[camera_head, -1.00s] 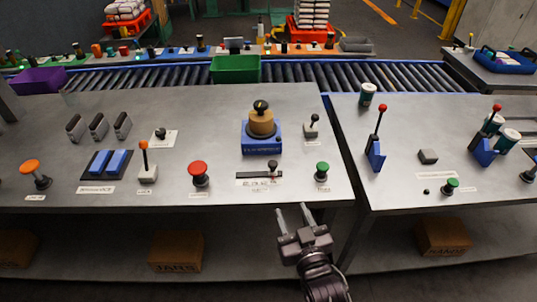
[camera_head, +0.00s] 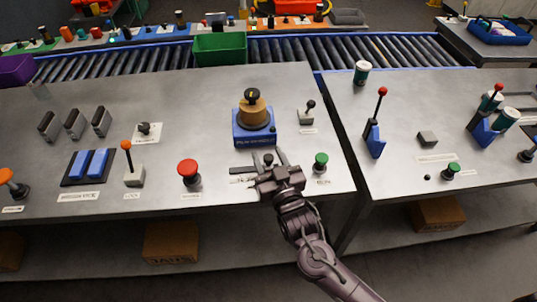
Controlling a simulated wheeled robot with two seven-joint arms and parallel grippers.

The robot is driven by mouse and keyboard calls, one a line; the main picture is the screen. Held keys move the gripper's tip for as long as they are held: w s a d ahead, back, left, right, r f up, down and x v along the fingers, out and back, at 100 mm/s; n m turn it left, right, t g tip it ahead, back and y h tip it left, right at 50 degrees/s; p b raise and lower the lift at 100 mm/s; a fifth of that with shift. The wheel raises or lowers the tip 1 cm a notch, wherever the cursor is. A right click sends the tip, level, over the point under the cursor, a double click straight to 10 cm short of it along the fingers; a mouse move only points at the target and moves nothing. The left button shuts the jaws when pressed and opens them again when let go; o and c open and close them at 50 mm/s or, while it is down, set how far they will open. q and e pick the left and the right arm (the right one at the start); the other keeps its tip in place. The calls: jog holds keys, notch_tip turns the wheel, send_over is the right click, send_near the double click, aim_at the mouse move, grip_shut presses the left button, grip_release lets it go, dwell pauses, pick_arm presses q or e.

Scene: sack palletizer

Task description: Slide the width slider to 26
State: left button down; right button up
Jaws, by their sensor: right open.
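The width slider (camera_head: 244,170) is a dark track with a small black knob (camera_head: 268,159), near the front edge of the left table. A white scale label (camera_head: 240,180) lies in front of it, too small to read. My right gripper (camera_head: 268,155) is open, with its fingertips on either side of the knob. I cannot tell whether they touch it. The gripper body covers the right part of the track and label. My left gripper is not in view.
A red mushroom button (camera_head: 188,170) stands left of the slider and a green button (camera_head: 320,161) right of it. Behind is a blue base with a tan rotary knob (camera_head: 253,113). A small black-knobbed lever (camera_head: 308,110) stands behind the green button.

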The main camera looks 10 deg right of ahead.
aim_at(239, 172)
jog(key=shift+w, duration=0.1)
grip_shut()
jog(key=a, duration=0.8)
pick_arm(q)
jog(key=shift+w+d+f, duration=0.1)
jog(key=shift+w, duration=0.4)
pick_arm(e)
grip_release()
jog(key=shift+a, duration=0.1)
jog(key=shift+s+b, duration=0.3)
jog(key=shift+s, duration=0.05)
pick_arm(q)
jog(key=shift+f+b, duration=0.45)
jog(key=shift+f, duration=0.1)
pick_arm(e)
jog(key=v, duration=0.7)
